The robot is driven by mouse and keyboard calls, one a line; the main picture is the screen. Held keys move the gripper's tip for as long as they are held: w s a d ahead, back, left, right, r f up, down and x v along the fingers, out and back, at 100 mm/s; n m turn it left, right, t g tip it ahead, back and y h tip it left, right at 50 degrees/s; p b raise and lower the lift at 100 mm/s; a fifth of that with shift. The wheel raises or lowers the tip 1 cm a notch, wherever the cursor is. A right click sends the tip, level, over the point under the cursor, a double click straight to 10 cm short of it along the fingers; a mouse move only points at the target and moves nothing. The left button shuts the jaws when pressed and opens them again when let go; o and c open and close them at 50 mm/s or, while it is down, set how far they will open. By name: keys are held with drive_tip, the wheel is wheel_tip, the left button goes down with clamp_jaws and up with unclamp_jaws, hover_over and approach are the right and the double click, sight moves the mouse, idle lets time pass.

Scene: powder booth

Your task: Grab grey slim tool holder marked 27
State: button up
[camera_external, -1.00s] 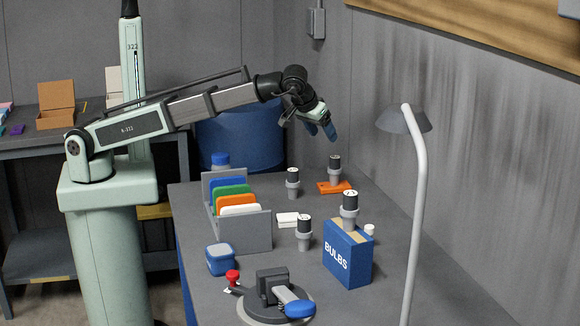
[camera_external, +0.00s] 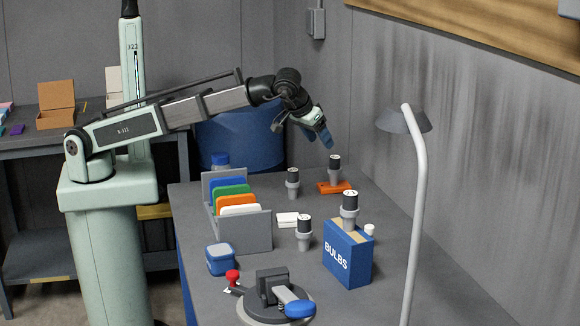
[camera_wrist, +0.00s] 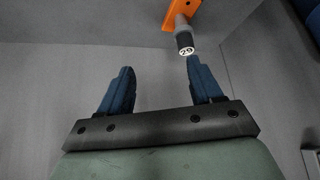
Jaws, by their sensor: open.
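My gripper (camera_external: 321,133) is open and empty, high above the far end of the bench; its blue fingers also show in the wrist view (camera_wrist: 160,75). Several grey tool holders with black tops stand upright on the bench. One holder (camera_external: 335,171) is on an orange block; in the wrist view this holder (camera_wrist: 183,36) reads 29, just beyond the right fingertip. One holder (camera_external: 293,184) stands at the back, one (camera_external: 304,236) at the front, and one (camera_external: 349,208) on the BULBS box. Their marks are too small to read surely.
The blue BULBS box (camera_external: 347,256) stands right of centre. A grey rack (camera_external: 247,237) with coloured plates is on the left. A blue-lidded tub (camera_external: 220,260) and a round fixture (camera_external: 272,297) are in front. A lamp (camera_external: 418,200) rises at the right.

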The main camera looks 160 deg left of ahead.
drive_tip(key=w+d+m+t, duration=0.2)
drive_tip(key=w+d+m, duration=0.1)
drive_tip(key=w+d, duration=0.8)
drive_tip(key=m+t+h, duration=0.3)
drive_tip(key=m+t, duration=0.1)
drive_tip(key=m, duration=0.7)
approach(304, 217)
drive_tip(key=shift+x, duration=5.15)
drive_tip(key=shift+c, duration=0.2)
clamp_jaws()
